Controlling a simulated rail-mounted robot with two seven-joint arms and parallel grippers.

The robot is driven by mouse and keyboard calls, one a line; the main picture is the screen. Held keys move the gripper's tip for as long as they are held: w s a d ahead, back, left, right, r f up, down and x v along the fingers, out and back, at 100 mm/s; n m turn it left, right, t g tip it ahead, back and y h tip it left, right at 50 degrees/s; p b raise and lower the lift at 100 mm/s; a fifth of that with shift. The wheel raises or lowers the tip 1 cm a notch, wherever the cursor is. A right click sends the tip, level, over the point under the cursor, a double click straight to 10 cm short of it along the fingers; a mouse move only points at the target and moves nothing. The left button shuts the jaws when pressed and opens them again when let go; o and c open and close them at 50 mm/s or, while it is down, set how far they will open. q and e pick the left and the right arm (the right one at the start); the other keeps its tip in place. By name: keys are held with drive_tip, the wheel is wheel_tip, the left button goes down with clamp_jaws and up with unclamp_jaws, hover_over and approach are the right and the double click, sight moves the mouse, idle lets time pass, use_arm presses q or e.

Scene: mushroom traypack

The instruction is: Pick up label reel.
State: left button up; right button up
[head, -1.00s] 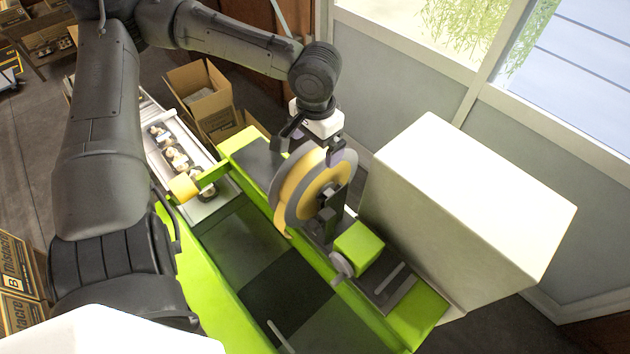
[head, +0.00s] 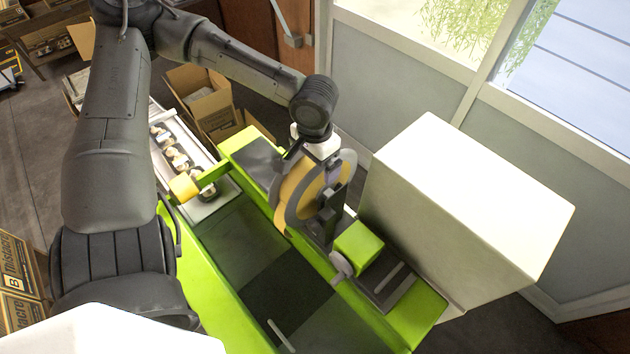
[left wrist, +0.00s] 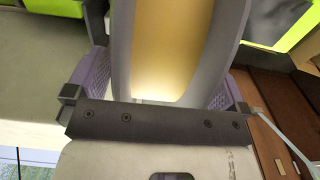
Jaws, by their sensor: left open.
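The label reel (head: 287,195) is a yellow roll between grey disc flanges, standing upright on the green labelling machine (head: 232,278). My left gripper (head: 326,180) is at the reel's upper part, coming from above. In the left wrist view the reel (left wrist: 172,50) fills the space between the two purple-padded fingers of my left gripper (left wrist: 165,88). The jaws are open, with one finger on either side of the reel. Whether a finger touches it cannot be told. The gripper hides part of the reel in the head view. My right gripper is not in view.
A large white box-shaped unit (head: 455,220) stands close to the right of the reel. A green block (head: 358,246) sits just in front of the reel. Trays of mushrooms (head: 178,158) lie on a conveyor at left. An open cardboard box (head: 200,100) stands behind.

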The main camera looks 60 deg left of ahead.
use_arm(q)
drive_tip(key=shift+c, duration=0.5)
drive_tip(key=c, duration=1.6)
